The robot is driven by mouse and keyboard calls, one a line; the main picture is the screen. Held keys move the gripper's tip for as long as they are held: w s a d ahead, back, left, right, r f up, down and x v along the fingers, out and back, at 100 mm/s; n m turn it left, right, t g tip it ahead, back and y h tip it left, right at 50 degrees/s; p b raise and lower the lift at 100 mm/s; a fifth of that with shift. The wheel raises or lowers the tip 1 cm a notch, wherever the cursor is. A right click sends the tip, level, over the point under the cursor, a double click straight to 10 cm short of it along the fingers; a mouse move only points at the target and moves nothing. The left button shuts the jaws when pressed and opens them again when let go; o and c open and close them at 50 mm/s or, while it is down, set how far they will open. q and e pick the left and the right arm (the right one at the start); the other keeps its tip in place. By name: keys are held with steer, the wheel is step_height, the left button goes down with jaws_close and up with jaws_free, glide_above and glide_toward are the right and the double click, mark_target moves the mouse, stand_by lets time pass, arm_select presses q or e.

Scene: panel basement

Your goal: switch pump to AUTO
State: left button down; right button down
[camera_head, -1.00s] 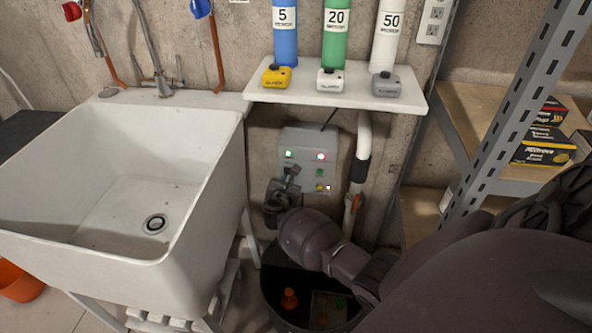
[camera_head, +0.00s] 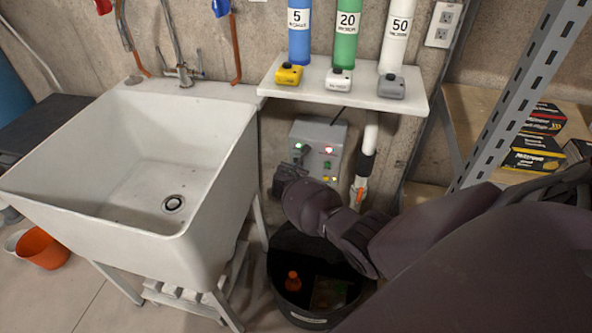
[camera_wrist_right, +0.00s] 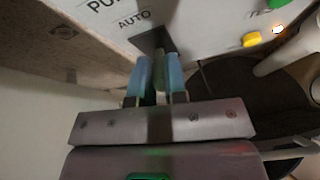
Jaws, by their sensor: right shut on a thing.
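The grey pump control box (camera_head: 338,136) is on the wall below the white shelf. My left gripper is out of view.
A white sink (camera_head: 190,230) stands left of the box. A black bin (camera_head: 300,240) sits below my right arm. The white shelf (camera_head: 345,84) overhangs the box, a white pipe (camera_head: 368,150) runs close on its right, and metal shelving (camera_head: 520,90) stands further right.

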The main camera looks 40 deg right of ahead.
steer(key=c, duration=1.1)
jaws_free()
steer(key=shift+c, duration=0.2)
